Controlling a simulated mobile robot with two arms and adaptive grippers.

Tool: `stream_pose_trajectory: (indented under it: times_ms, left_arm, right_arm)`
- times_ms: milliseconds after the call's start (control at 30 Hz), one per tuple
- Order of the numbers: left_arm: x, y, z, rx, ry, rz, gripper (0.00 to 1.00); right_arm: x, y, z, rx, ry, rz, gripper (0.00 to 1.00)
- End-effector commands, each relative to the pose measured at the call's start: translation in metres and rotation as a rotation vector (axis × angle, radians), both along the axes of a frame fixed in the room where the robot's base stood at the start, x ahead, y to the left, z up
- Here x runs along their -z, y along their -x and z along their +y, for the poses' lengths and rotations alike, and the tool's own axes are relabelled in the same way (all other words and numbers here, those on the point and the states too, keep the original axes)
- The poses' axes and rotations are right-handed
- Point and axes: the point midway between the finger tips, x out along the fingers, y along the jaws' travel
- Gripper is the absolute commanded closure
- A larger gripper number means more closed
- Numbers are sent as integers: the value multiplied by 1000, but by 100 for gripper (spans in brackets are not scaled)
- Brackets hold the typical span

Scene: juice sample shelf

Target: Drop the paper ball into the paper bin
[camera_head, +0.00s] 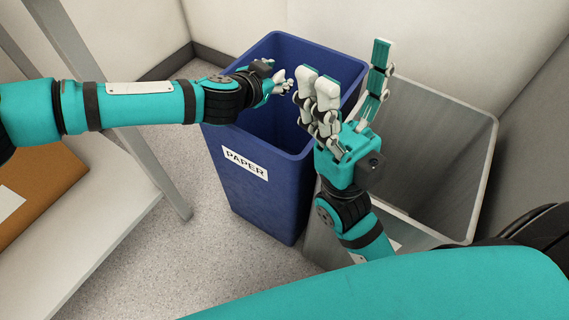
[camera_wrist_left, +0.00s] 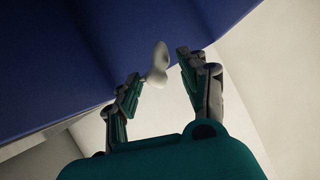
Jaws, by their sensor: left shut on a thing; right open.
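The blue paper bin (camera_head: 243,190) with a white PAPER label stands open at the centre of the head view. My left gripper (camera_head: 281,88) reaches in from the left, over the bin's opening. In the left wrist view, its fingers (camera_wrist_left: 160,76) are shut on a small whitish lump, the paper ball (camera_wrist_left: 156,66), with the blue bin wall behind. In the head view I cannot tell the ball apart from the pale fingertips. My right gripper (camera_head: 350,78) is open and empty, pointing up, in front of the bin's right side.
A grey open bin (camera_head: 470,165) stands right beside the blue one, partly hidden by my right arm. A shelf with a grey post (camera_head: 160,175) and a brown board (camera_head: 45,180) is at the left. Walls close in behind and at the right.

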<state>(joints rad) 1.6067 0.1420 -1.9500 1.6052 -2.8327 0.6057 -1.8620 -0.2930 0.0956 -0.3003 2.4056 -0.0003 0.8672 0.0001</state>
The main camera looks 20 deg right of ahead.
Motion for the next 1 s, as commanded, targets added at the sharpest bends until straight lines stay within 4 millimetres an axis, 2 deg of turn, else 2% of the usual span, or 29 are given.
stream_pose_trajectory:
  times_ms: [167,200,400,767,1000]
  left_arm:
    - [0,0,0,0,0,0,78]
    - [0,0,0,0,0,0,54]
    - [0,0,0,0,0,0,29]
    - [-3,4,5,0,1,1,29]
    - [-24,31,33,0,1,0,29]
  right_arm:
    - [-1,0,0,0,0,0,32]
    - [-1,0,0,0,0,-1,32]
    - [-1,0,0,0,0,-1,32]
    - [-1,0,-1,2,-3,-1,32]
    - [0,0,0,1,-1,-1,32]
